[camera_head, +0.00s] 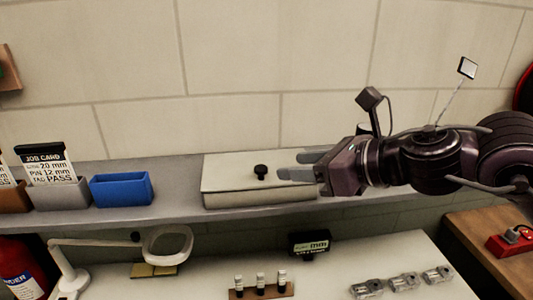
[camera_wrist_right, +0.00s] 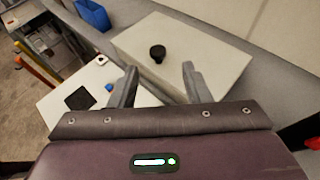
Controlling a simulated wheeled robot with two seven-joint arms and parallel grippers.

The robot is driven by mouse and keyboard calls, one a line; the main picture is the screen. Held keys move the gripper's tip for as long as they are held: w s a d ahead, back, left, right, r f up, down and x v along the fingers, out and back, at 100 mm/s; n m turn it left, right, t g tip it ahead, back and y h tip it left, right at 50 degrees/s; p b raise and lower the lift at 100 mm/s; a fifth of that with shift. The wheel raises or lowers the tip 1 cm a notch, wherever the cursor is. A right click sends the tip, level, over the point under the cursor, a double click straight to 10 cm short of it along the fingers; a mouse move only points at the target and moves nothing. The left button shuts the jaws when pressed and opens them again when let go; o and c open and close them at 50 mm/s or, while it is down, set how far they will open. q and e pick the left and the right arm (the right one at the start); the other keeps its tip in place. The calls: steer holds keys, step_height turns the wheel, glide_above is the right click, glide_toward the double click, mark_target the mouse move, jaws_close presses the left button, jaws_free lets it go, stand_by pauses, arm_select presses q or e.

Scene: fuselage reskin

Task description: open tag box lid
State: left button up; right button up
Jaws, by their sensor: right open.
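The tag box is a pale, flat box on the grey shelf, and its lid (camera_head: 228,172) is down. A black knob (camera_head: 261,172) stands on top of the lid. In the right wrist view the lid (camera_wrist_right: 190,50) and the knob (camera_wrist_right: 157,53) lie beyond the fingers. My right gripper (camera_head: 288,165) comes in from the right, over the right part of the box. Its fingers are open and empty, pointing toward the knob, with the knob apart from the fingertips. In the right wrist view the gripper (camera_wrist_right: 160,78) shows its two spread fingers. My left gripper is not in view.
A blue bin (camera_head: 122,189) and a grey bin with a job card (camera_head: 46,165) stand on the shelf left of the box. Below are a magnifier lamp (camera_head: 167,244), a small display (camera_head: 309,244) and several metal parts (camera_head: 404,282). The wall is close behind the shelf.

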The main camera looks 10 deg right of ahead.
mark_target(262, 167)
steer(key=p+x, duration=0.2)
steer(key=x, duration=0.4)
steer(key=shift+w+a+f, duration=0.1)
steer(key=shift+a, duration=0.3)
steer(key=shift+w+f, duration=0.1)
steer(key=shift+c, duration=0.3)
jaws_close()
